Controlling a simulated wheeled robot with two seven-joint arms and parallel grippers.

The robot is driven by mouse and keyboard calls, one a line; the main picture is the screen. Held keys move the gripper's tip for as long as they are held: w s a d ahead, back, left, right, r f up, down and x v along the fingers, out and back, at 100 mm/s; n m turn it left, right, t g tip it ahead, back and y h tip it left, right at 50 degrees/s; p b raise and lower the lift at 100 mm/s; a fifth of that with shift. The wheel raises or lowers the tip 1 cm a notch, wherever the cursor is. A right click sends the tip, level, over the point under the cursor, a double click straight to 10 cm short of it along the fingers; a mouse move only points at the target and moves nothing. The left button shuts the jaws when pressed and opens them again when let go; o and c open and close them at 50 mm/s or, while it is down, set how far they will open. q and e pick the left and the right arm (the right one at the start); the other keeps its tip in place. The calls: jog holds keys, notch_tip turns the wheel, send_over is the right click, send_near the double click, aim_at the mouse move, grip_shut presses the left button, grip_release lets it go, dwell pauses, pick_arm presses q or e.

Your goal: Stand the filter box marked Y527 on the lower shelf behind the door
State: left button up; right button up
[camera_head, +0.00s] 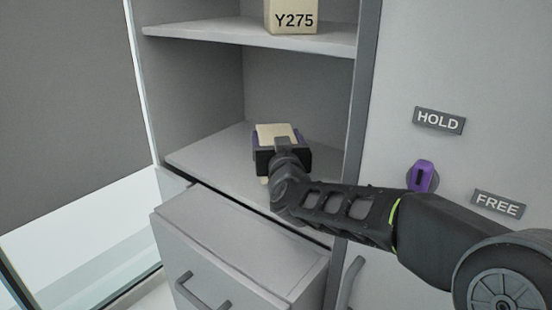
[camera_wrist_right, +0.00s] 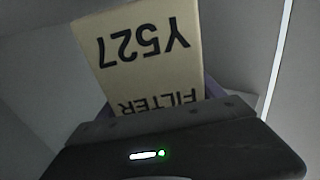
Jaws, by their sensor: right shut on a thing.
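My right gripper (camera_head: 280,155) is inside the cabinet, at the lower shelf (camera_head: 203,154). It is shut on a cream filter box (camera_head: 277,131), which the gripper mostly hides in the head view. In the right wrist view the box (camera_wrist_right: 140,50) shows the marks Y527 and FILTER, upside down in the picture. The box is on or just above the lower shelf; I cannot tell whether it touches. The cabinet door cannot be made out with certainty. My left gripper is not in view.
Another box (camera_head: 292,16) marked Y275 stands on the upper shelf (camera_head: 240,31). A drawer (camera_head: 235,245) stands out below the lower shelf. On the right panel are a purple knob (camera_head: 421,176), a HOLD label (camera_head: 439,120) and a FREE label (camera_head: 497,204). The lower shelf's left part is clear.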

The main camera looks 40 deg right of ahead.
jog(key=shift+f+b, duration=0.35)
jog(key=shift+f, duration=2.1)
jog(key=shift+f, duration=0.1)
jog(key=o, duration=1.7)
jog(key=shift+s+a, duration=0.2)
jog(key=shift+s, duration=0.15)
jog(key=v, duration=0.8)
jog(key=shift+b, duration=0.35)
jog(key=shift+b+v, duration=0.95)
jog(key=shift+v, duration=0.15)
jog(key=shift+s+a, duration=0.25)
jog(key=shift+s, duration=0.25)
